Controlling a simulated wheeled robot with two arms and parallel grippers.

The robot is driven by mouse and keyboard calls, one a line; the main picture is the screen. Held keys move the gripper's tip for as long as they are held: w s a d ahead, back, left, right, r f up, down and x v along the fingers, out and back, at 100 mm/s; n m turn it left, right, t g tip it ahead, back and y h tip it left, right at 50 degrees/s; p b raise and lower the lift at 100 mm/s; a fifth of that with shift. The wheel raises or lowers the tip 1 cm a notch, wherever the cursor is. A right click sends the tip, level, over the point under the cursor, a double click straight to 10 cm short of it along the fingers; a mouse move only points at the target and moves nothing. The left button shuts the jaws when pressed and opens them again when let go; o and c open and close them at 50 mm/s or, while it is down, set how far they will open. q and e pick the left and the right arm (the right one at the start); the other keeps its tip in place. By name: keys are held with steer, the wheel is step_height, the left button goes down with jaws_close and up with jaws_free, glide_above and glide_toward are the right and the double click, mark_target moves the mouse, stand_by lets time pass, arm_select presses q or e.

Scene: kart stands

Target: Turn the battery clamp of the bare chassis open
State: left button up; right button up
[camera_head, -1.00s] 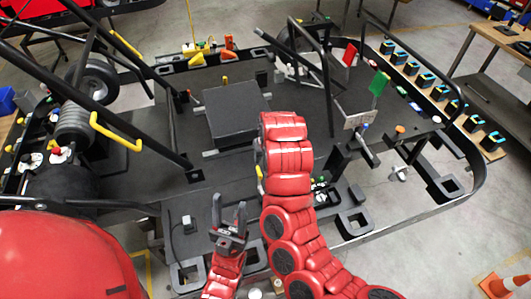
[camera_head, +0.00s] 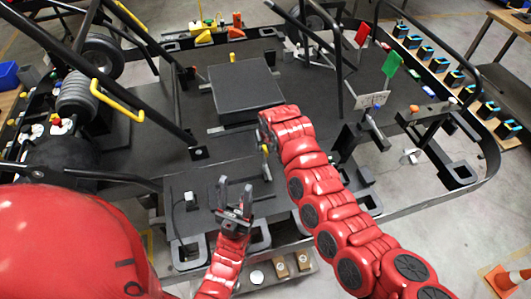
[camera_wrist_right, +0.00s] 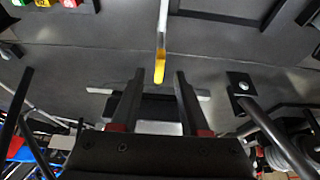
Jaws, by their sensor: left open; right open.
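The battery clamp's lever (camera_wrist_right: 159,66) is a silver rod with a yellow tip. In the head view its yellow tip (camera_head: 264,148) shows just below my right arm's end. A dark grey block (camera_head: 245,92), which looks like the battery, lies flat on the chassis (camera_head: 130,175). A light grey bar (camera_wrist_right: 192,94) runs across beneath my right gripper. My right gripper (camera_wrist_right: 159,74) is open, its fingers on either side of the yellow tip in the picture; I cannot tell whether they touch it. My left gripper (camera_head: 236,200) is open and empty over the near part of the chassis.
Black frame tubes (camera_head: 110,80) rise at the left. A green flag (camera_head: 391,64) and a red flag (camera_head: 362,34) stand at the right. Red, yellow and green blocks (camera_wrist_right: 43,2) sit at the wrist view's top left. A bolted bracket (camera_wrist_right: 243,84) stands beside the right gripper.

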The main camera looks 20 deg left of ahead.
steer(key=shift+b+x, duration=0.6)
steer(key=shift+x, duration=0.55)
steer(key=shift+r, duration=0.1)
jaws_close()
stand_by(0.5)
